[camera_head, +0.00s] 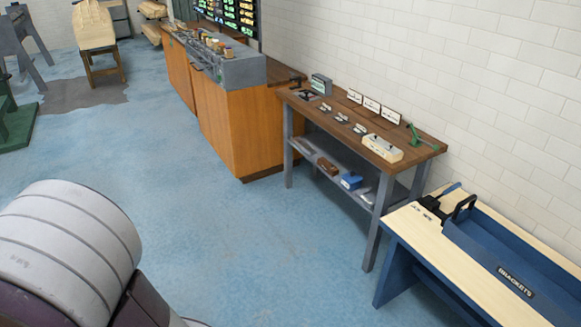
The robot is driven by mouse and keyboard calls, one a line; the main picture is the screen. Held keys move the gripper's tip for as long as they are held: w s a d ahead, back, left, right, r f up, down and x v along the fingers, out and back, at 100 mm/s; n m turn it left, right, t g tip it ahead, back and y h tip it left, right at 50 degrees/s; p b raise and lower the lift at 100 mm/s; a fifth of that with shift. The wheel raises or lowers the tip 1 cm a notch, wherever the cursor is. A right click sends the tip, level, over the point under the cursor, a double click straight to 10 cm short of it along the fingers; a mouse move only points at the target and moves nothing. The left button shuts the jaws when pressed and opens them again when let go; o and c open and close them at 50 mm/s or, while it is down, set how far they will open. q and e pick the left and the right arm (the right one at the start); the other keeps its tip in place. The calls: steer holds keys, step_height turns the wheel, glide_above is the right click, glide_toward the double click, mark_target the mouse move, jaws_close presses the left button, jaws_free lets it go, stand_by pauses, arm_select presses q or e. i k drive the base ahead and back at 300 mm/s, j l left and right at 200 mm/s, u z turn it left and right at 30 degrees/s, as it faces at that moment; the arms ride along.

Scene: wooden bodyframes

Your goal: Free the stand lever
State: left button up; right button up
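No part labelled as the stand lever can be made out for certain. A small green lever-like fitting (415,136) stands up at the right end of the wooden-topped workbench (432,151). Part of a green stand (15,127) shows at the far left edge, cut off by the frame. Neither of my grippers is in view; only a large rounded part, which looks like my own arm, fills the lower left corner.
A blue tray marked BRACKETS (515,281) lies on the pale top. The workbench carries small cards, blocks and a pale box (382,149); its lower shelf holds a blue box (351,181). An orange cabinet (234,125) stands beyond. The blue floor (215,235) in the middle is clear.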

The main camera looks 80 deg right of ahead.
mark_target(456, 185)
steer(key=l+z, duration=0.1)
steer(key=z, duration=0.85)
steer(key=l+z, duration=0.1)
steer(key=z, duration=0.4)
steer(key=i+z, duration=0.1)
steer(key=z, duration=0.4)
steer(key=l+z, duration=0.1)
steer(key=z, duration=0.4)
steer(key=i+z, duration=0.1)
steer(key=z, duration=0.85)
steer(key=i+z, duration=0.1)
steer(key=z, duration=0.4)
steer(key=i+j+z, duration=0.2)
steer(key=i+j, duration=0.15)
steer(key=i+j+z, duration=0.2)
steer(key=i+j, duration=0.15)
steer(key=i+z, duration=0.2)
steer(key=i, duration=0.35)
steer(key=i+z, duration=0.2)
steer(key=i, duration=0.4)
steer(key=i+j+z, duration=0.25)
steer(key=i, duration=0.3)
steer(key=i+l, duration=0.05)
steer(key=l, duration=0.05)
